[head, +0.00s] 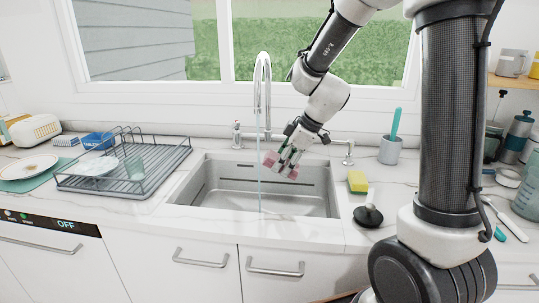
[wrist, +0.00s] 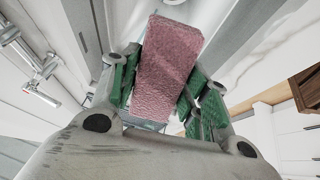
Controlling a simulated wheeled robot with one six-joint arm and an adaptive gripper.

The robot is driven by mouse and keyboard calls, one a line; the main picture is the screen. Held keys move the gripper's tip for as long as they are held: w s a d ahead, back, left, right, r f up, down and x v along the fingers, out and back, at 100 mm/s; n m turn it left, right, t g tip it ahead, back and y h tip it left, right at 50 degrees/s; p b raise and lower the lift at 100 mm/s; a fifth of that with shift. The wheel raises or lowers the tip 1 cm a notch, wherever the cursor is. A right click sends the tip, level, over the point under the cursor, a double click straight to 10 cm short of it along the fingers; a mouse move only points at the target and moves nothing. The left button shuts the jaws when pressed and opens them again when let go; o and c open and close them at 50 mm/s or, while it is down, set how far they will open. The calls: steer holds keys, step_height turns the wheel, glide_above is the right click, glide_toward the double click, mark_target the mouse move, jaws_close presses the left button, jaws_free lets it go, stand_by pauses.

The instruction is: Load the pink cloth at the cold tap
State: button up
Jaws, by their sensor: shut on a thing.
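My gripper (head: 283,160) is shut on the pink cloth (head: 270,158), which sticks out on both sides of the fingers. They are over the sink (head: 309,205), just right of the thin water stream (head: 259,180) in the head view. I cannot tell whether the cloth touches the stream. The wrist view shows the cloth (wrist: 168,65) as a folded pad between the green finger pads. The tall chrome tap (head: 262,75) has a red-marked left handle (head: 237,134) and a right handle (head: 348,150), whose mark is too small to read.
A dish rack (head: 125,165) with a plate and glass stands left of the sink. The counter's front strip is clear.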

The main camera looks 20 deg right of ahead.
steer(key=shift+r, duration=0.1)
steer(key=s+r, duration=0.3)
steer(key=s, duration=0.2)
steer(key=shift+d+r, duration=0.4)
steer(key=shift+d, duration=0.05)
steer(key=shift+w, duration=0.1)
stand_by(0.5)
